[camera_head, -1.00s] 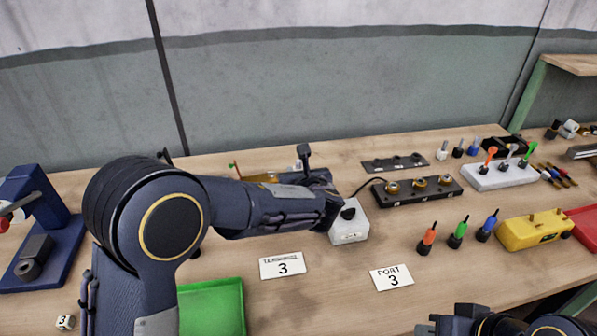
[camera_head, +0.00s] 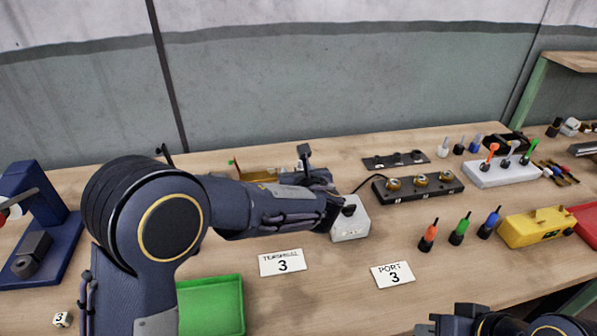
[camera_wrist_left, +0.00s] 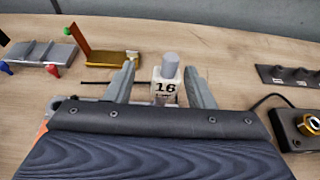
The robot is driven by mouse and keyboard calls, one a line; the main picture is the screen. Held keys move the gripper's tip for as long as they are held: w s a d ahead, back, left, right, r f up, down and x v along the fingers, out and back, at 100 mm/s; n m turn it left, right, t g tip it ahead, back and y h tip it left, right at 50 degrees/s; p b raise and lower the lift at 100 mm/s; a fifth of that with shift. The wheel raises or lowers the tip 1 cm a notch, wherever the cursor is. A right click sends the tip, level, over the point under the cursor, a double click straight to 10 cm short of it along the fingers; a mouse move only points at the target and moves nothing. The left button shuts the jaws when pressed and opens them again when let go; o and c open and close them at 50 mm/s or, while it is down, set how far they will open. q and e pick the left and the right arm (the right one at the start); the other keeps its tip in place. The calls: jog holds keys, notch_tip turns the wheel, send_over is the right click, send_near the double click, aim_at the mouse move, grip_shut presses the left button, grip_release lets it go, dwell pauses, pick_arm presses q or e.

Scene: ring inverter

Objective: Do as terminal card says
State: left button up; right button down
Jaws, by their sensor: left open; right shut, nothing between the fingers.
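The card "TERMINAL 3" (camera_head: 282,262) and the card "PORT 3" (camera_head: 393,274) lie flat on the bench. A black strip (camera_head: 418,188) carries three brass terminals. A cable joins it to a white box (camera_head: 350,222) with a black knob. Orange (camera_head: 428,236), green (camera_head: 459,231) and blue (camera_head: 489,223) plugs stand upright at the right. My left gripper (camera_wrist_left: 161,82) is open. My right gripper (camera_head: 440,324) is shut and empty at the bottom edge, mostly cropped.
A green tray (camera_head: 211,303) lies at the front, partly behind my left arm. A yellow box (camera_head: 537,228) and a white rack with coloured tools (camera_head: 500,174) stand at the right. A blue stand (camera_head: 40,225) is at the left. Bare bench lies around the cards.

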pick_arm(q)
jog(key=v, duration=0.7)
jog(key=shift+s, duration=0.25)
jog(key=shift+d+r, duration=0.1)
